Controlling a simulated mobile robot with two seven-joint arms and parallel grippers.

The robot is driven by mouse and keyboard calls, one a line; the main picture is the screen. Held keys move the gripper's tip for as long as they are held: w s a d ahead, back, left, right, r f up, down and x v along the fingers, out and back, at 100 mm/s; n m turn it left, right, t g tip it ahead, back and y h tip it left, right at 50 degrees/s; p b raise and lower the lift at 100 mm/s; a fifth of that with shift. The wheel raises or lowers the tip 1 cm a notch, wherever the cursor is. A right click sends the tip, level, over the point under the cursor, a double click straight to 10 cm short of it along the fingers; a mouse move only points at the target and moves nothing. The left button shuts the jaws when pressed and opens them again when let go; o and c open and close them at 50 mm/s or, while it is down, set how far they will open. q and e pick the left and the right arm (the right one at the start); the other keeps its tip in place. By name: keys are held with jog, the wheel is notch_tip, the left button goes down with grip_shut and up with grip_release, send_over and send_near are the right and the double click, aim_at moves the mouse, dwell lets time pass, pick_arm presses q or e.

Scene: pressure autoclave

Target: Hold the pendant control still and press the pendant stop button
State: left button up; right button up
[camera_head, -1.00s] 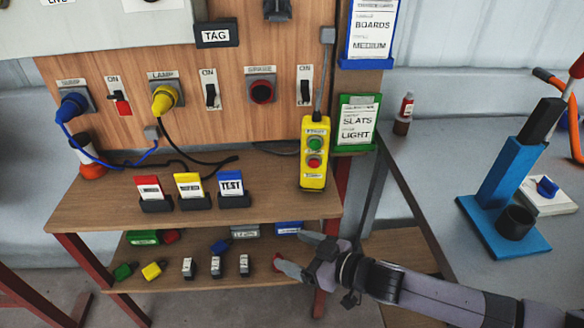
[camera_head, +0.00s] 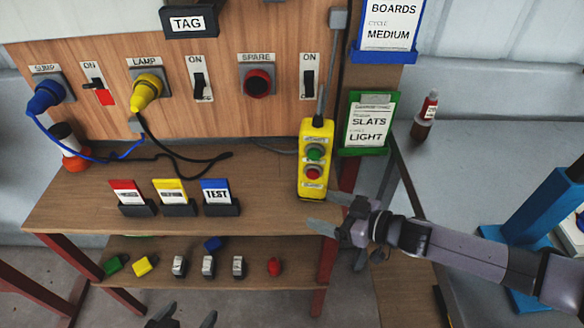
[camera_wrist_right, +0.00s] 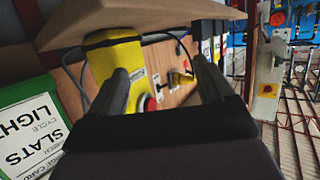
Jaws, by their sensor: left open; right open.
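The yellow pendant control (camera_head: 316,187) hangs upright on its cable at the right of the bench, its lower end near the wooden shelf. It has a green button (camera_head: 315,152) above a red stop button (camera_head: 314,172). My right gripper (camera_head: 324,210) is open and empty, just below and right of the pendant's lower end.
Card holders (camera_head: 178,200) stand on the upper shelf (camera_head: 260,205). Several small padlock-like items (camera_head: 208,265) stand on the lower shelf. A green-framed card (camera_head: 369,125) hangs right of the pendant. A blue stand (camera_head: 540,210) is at far right.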

aim_at(292, 209)
jog(key=shift+w+a+f+b, duration=0.1)
jog(key=shift+w+a+b, duration=0.15)
jog(key=shift+b, duration=0.05)
jog(key=b+x, duration=0.4)
jog(key=x, duration=0.3)
jog(key=shift+w+a+f+b, duration=0.15)
jog(key=shift+w+a+b, duration=0.1)
jog(key=shift+b, duration=0.15)
jog(key=shift+b+x, duration=0.3)
jog(key=shift+x, duration=0.5)
grip_shut()
jog(key=shift+o, duration=0.4)
grip_release()
